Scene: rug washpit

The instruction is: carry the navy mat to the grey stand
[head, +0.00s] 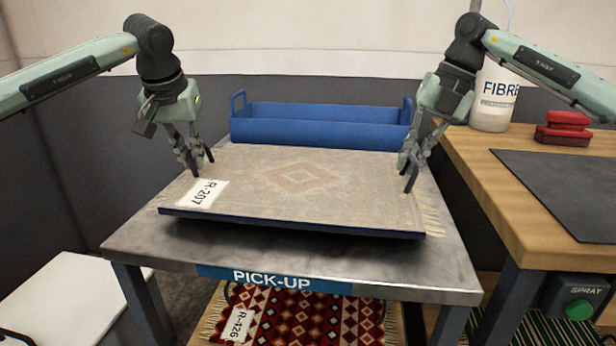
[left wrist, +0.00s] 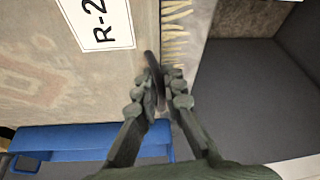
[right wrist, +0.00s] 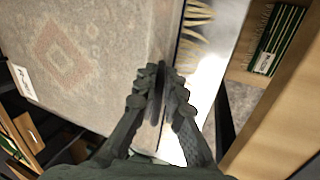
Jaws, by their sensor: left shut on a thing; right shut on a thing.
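The navy mat (head: 300,224) shows as a thin dark-blue edge under a faded beige rug (head: 320,195) tagged R-207. It is level and over the grey stand (head: 225,254) marked PICK-UP, with a dark shadow beneath its front edge; I cannot tell whether its back touches the top. My left gripper (head: 200,163) is shut on the mat's left edge, also in the left wrist view (left wrist: 162,85). My right gripper (head: 410,175) is shut on its right edge, also in the right wrist view (right wrist: 160,85). The rug hides most of the mat.
A blue tray with handles (head: 320,130) stands just behind the mat. A wooden bench (head: 480,155) with a dark sheet, red blocks and a white tub is at the right. A patterned red rug (head: 300,318) lies below. A white surface (head: 65,300) is at lower left.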

